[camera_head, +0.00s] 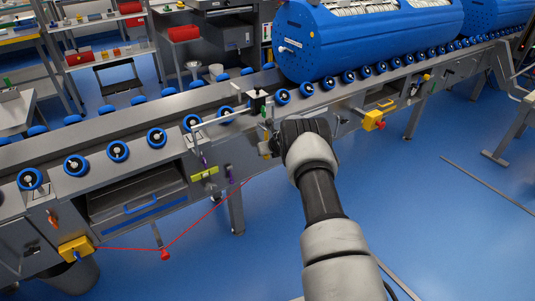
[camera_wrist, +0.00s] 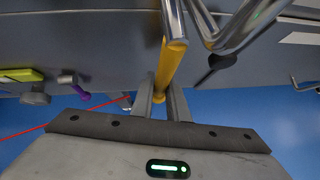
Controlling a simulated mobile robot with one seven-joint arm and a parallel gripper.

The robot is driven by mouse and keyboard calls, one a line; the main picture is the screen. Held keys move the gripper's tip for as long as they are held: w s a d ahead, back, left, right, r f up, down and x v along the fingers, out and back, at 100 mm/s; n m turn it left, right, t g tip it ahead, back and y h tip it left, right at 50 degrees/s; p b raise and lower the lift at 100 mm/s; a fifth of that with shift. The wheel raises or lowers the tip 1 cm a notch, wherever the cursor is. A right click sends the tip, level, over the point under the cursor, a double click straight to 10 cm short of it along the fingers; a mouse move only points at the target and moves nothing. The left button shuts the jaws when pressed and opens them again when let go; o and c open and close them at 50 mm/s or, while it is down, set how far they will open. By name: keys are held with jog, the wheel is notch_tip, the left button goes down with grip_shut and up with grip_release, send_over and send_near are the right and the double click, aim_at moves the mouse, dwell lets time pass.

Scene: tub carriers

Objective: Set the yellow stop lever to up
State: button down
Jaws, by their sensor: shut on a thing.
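The yellow stop lever (camera_wrist: 170,62) shows in the wrist view as a yellow rod below a shiny metal bar. It runs down between the two fingers of my gripper (camera_wrist: 161,100), which are shut on its lower part. In the head view my gripper (camera_head: 272,147) is at the front side of the conveyor, and my arm hides most of the place around the lever.
The conveyor (camera_head: 130,180) with blue rollers runs across the head view. A large blue drum (camera_head: 365,40) lies on it. A yellow box with a red button (camera_head: 373,120) is right of my arm. A red cord (camera_head: 205,215) hangs below. Bent metal bars (camera_wrist: 245,25) are close to my gripper.

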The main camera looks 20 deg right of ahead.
jog(key=shift+d, duration=0.2)
jog(key=c, duration=1.7)
grip_release()
jog(key=shift+c, duration=0.2)
jog(key=shift+s+d+r, duration=0.1)
jog(key=shift+s+r, duration=0.15)
jog(key=b+v, duration=0.4)
jog(key=v, duration=1.2)
jog(key=shift+s+r, duration=0.25)
